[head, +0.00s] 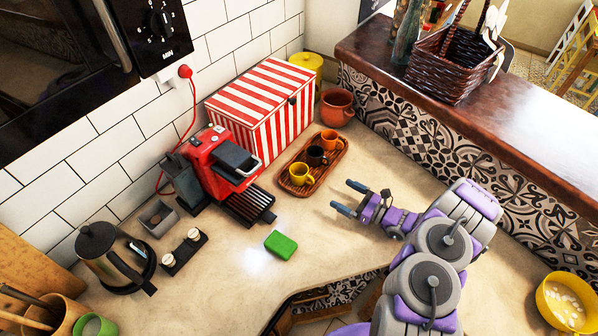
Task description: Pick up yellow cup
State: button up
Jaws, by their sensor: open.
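The yellow cup (299,174) stands upright at the near end of a wooden tray (312,184) on the counter. A dark cup (316,156) and an orange cup (329,140) stand behind it on the same tray. My gripper (346,197) is open and empty, to the right of the tray and a little nearer than the yellow cup. Its two fingers point left toward the tray and are apart from the cup.
A red coffee machine (215,160) stands left of the tray, with a red-striped box (265,112) behind. A green sponge (281,244) lies in front. A terracotta pot (337,107) stands beyond the tray. A raised wooden ledge (480,113) bounds the right; counter around my gripper is clear.

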jog(key=b, duration=0.1)
send_near(307, 174)
jog(key=x, duration=0.5)
jog(key=shift+a+f, duration=0.25)
jog(key=shift+f, duration=0.1)
jog(key=shift+b+x, duration=0.4)
jog(key=shift+x, duration=2.8)
jog(key=shift+w+d+r, duration=0.1)
jog(key=shift+w+r, duration=0.05)
jog(key=shift+r, duration=0.05)
jog(key=shift+d, duration=0.1)
jog(key=c, duration=1.2)
jog(key=shift+o, duration=0.2)
